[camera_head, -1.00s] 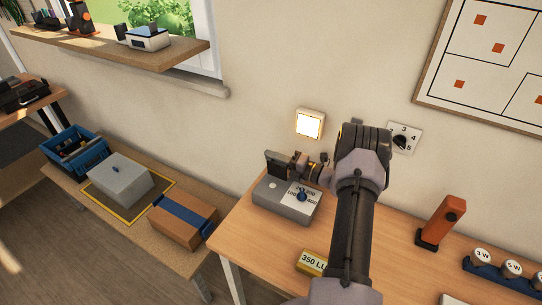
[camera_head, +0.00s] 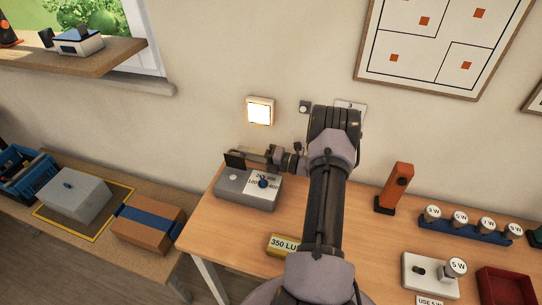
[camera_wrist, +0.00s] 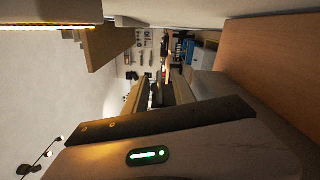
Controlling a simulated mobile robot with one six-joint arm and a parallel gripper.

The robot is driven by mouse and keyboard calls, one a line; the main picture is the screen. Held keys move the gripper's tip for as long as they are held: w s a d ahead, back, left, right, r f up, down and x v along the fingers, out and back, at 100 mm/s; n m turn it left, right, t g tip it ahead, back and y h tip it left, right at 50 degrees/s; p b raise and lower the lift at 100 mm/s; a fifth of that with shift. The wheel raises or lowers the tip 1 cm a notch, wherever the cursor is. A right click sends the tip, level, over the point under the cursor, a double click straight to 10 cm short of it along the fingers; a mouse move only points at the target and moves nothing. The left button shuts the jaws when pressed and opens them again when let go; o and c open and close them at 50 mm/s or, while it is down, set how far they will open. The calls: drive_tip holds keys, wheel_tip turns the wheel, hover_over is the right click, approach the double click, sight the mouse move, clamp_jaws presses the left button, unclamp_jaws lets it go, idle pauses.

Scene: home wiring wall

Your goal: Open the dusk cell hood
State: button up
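The dusk cell unit is a grey box (camera_head: 262,200) at the back left of the table, with a printed scale, a blue knob (camera_head: 263,182) and a pale round spot (camera_head: 233,177) on top. A dark plate (camera_head: 235,160), apparently the hood, stands up at the box's back left edge; the pale spot is uncovered. My gripper (camera_head: 252,156) points left just behind and above the box, its tip close to the plate. I cannot tell whether they touch. The wrist view shows a grey housing with a green light (camera_wrist: 148,155).
A lit square lamp (camera_head: 260,111) is on the wall above the box. A yellow label block (camera_head: 285,245) lies in front, an orange upright (camera_head: 394,187) to the right, with a bulb rack (camera_head: 465,229) beyond. A lower bench at left holds a cardboard box (camera_head: 147,226).

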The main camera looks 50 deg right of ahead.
drive_tip(key=p+v, duration=0.1)
drive_tip(key=v, duration=1)
drive_tip(key=shift+a, duration=0.1)
